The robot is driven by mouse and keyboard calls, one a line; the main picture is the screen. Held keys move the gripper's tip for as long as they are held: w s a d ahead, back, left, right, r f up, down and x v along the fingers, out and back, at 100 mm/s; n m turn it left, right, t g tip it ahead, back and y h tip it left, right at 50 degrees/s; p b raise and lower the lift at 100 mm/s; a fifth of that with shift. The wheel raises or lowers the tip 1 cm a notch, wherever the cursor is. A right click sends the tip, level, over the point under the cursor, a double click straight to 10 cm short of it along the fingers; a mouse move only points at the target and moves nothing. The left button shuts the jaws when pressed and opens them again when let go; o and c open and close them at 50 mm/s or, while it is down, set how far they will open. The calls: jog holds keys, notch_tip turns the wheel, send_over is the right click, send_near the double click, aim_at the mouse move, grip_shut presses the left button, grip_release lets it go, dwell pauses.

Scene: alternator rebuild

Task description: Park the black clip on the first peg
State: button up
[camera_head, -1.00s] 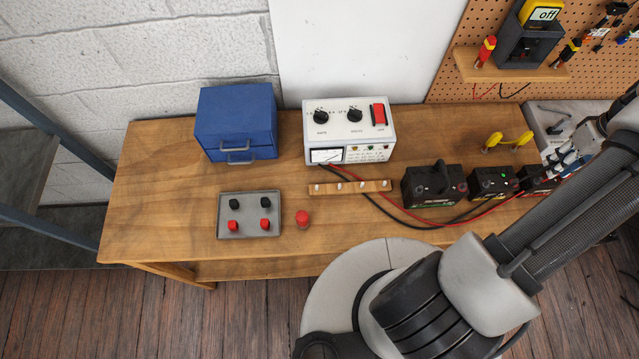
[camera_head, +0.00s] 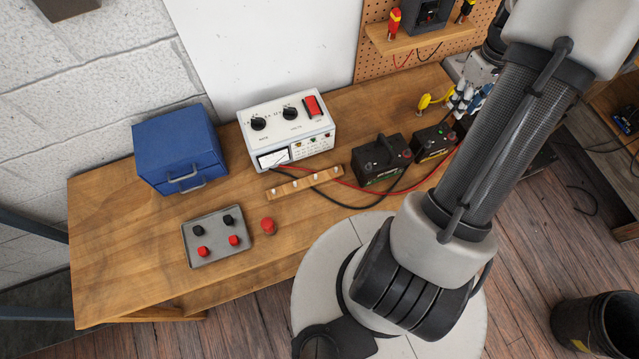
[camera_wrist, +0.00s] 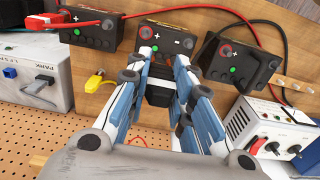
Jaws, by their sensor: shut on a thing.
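My gripper (camera_wrist: 165,65) is shut on a dark object between its fingers in the wrist view, seemingly the black clip (camera_wrist: 158,92). In the head view my gripper (camera_head: 468,100) is at the bench's right side, near the batteries and partly hidden by my arm. The wooden peg rail (camera_head: 328,176) with several pale pegs lies in front of the white charger (camera_head: 287,135), well to the left of my gripper. No clip shows on its pegs.
Black batteries (camera_head: 382,160) stand between the peg rail and my gripper. Red and black cables run across the bench from the charger. A yellow object (camera_head: 432,100) is near my gripper. A blue drawer box (camera_head: 178,145), grey tray (camera_head: 215,251) and red knob (camera_head: 268,226) are on the left.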

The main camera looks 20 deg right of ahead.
jog(key=w+a, duration=0.3)
jog(key=a, duration=2.2)
jog(key=w+a, duration=0.3)
jog(key=a, duration=2.1)
jog(key=b, duration=1.2)
send_over(273, 190)
notch_tip(273, 190, down, 14)
jog(key=shift+f, duration=0.15)
jog(key=shift+f+b, duration=0.85)
jog(key=shift+f, duration=0.25)
jog(key=o, duration=0.9)
